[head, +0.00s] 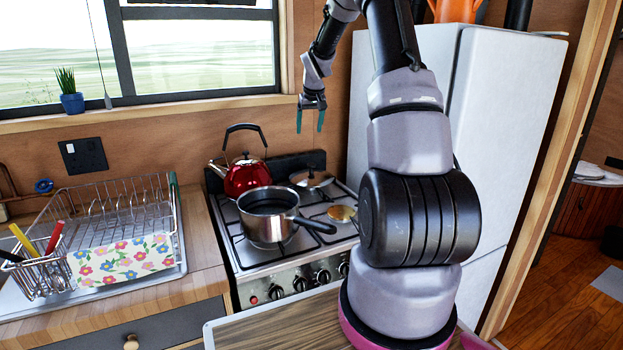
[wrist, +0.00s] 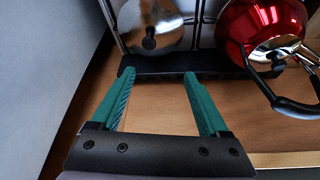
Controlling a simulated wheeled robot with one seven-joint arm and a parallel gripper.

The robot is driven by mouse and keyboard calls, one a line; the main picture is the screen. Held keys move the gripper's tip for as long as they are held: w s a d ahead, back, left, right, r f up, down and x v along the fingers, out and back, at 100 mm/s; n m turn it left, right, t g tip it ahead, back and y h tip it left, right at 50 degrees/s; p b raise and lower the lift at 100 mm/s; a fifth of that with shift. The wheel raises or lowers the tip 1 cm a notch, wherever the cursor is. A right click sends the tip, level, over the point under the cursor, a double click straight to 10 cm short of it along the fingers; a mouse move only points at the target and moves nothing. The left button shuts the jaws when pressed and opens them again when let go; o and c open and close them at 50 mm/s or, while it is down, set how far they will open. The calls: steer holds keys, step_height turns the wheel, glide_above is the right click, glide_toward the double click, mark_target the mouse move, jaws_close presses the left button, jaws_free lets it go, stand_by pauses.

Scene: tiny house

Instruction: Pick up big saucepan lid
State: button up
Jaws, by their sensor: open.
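A round silver lid (head: 317,180) with a dark knob lies on the back right burner of the stove. In the wrist view the lid (wrist: 167,24) is at the top, beyond the fingertips, and partly cut off by the frame. A smaller golden lid-like disc (head: 342,213) lies on the front right burner. My gripper (head: 310,130) is open and empty, high above the back of the stove near the wall. Its two teal fingers also show in the wrist view (wrist: 158,75), apart from the lid.
A red kettle (head: 246,178) stands back left on the stove (head: 262,262), with an open saucepan (head: 268,231) in front, its handle pointing right. The white fridge (head: 503,110) is close on the right. A dish rack (head: 123,216) stands left, below the window.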

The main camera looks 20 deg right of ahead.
glide_toward(311, 164)
steer(key=x, duration=0.5)
steer(key=shift+d, duration=0.35)
steer(key=x, duration=0.5)
steer(key=shift+w+a+f, duration=0.2)
steer(key=shift+a+f, duration=0.05)
steer(key=shift+f, duration=0.1)
jaws_close()
